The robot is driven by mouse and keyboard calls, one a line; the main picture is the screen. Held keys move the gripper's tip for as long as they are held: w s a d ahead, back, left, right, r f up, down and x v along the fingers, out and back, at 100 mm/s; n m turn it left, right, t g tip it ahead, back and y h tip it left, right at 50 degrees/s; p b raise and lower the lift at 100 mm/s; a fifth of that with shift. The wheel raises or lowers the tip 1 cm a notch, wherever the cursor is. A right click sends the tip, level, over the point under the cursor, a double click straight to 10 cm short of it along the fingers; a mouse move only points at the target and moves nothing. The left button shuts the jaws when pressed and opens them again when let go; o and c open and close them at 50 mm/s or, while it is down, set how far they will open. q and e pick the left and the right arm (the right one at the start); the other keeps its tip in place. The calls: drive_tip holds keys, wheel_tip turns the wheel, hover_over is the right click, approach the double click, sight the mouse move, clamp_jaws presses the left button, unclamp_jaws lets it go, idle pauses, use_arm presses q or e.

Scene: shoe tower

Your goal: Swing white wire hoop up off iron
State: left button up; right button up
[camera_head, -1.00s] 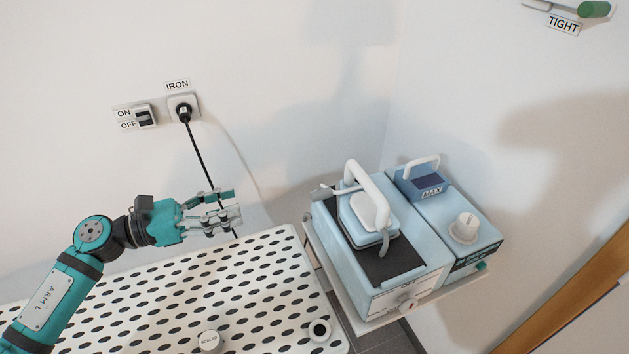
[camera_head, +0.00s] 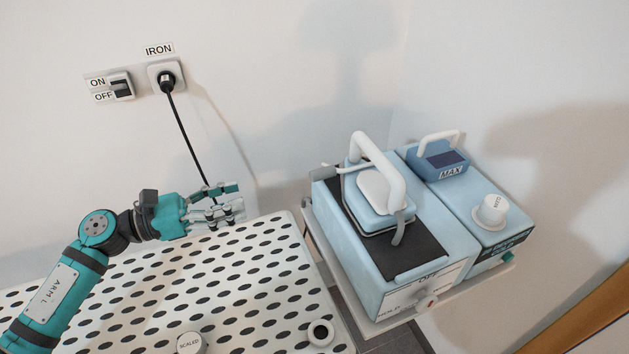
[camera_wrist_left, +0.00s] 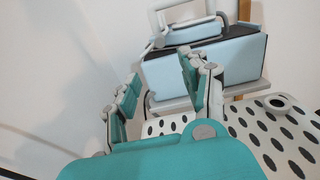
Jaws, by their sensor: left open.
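The light blue iron (camera_head: 378,213) with a thick white handle (camera_head: 385,165) rests on the black pad of a blue station. My left gripper (camera_head: 240,202) is open and empty, left of the station and above the far edge of the board. In the left wrist view, the iron (camera_wrist_left: 197,33) and its station stand beyond the open fingers (camera_wrist_left: 160,95). My right gripper is out of view.
A white perforated board (camera_head: 215,285) lies below my left arm, with a SCALED cap (camera_head: 190,344) and a black-centred ring (camera_head: 319,333). A blue tank (camera_head: 460,205) with a white cap stands right of the station. A black cord (camera_head: 190,150) hangs from the wall socket.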

sight(315, 176)
use_arm(q)
drive_tip(key=p+x, duration=0.4)
drive_tip(key=x, duration=1.3)
clamp_jaws()
